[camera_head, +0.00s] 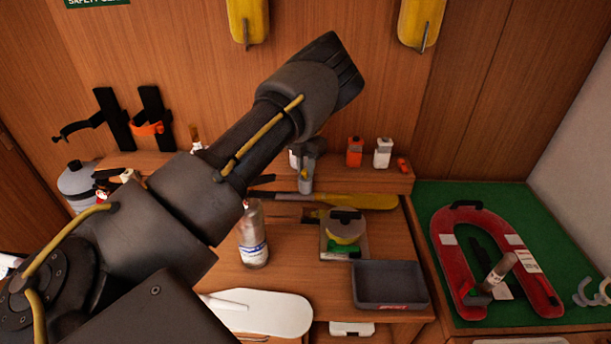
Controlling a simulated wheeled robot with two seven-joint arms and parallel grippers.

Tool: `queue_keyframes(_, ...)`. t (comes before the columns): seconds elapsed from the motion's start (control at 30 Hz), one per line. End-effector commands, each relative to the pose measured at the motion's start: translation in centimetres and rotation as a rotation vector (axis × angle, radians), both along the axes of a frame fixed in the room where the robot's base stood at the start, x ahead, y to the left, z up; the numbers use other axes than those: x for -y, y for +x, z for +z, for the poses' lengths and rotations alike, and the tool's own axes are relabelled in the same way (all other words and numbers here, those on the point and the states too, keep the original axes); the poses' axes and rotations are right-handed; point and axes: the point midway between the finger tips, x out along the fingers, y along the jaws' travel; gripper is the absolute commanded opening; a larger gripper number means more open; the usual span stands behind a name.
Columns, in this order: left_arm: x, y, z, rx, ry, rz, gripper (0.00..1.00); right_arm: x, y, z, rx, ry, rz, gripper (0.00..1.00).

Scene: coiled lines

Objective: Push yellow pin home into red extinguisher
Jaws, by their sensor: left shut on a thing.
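My left arm crosses the view from the lower left and hides much of the middle. My left gripper (306,184) seems to be the small grey part under the arm's far end, pointing down over the back of the table. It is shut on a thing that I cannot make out. I cannot pick out the yellow pin or the red extinguisher for sure; they may be hidden behind my arm. My right gripper is not in view.
Orange (355,152) and white (383,153) containers stand on the shelf. A red horseshoe float (447,247) lies on green matting.

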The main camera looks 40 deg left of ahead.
Motion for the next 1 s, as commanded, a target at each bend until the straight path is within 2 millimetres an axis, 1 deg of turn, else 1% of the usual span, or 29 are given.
queue_keyframes(0.4, 0.0, 0.0, 0.3, -0.001, 0.000, 0.000, 0.00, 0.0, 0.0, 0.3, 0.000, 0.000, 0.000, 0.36)
queue_keyframes(0.57, 0.0, 0.0, 1.7, 0.000, 0.000, 0.000, 0.00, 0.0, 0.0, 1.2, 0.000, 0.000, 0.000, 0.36)
queue_keyframes(0.83, 0.0, 0.0, 4.6, 0.000, 0.000, 0.001, 0.00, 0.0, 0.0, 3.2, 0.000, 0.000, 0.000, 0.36)
queue_keyframes(0.9, 0.0, 0.0, 5.0, -0.001, 0.000, 0.000, 0.00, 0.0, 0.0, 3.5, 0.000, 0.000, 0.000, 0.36)
queue_keyframes(1.0, 0.0, 0.0, 5.1, -0.001, -0.001, 0.000, 0.00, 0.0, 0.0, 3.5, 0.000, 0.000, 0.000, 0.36)
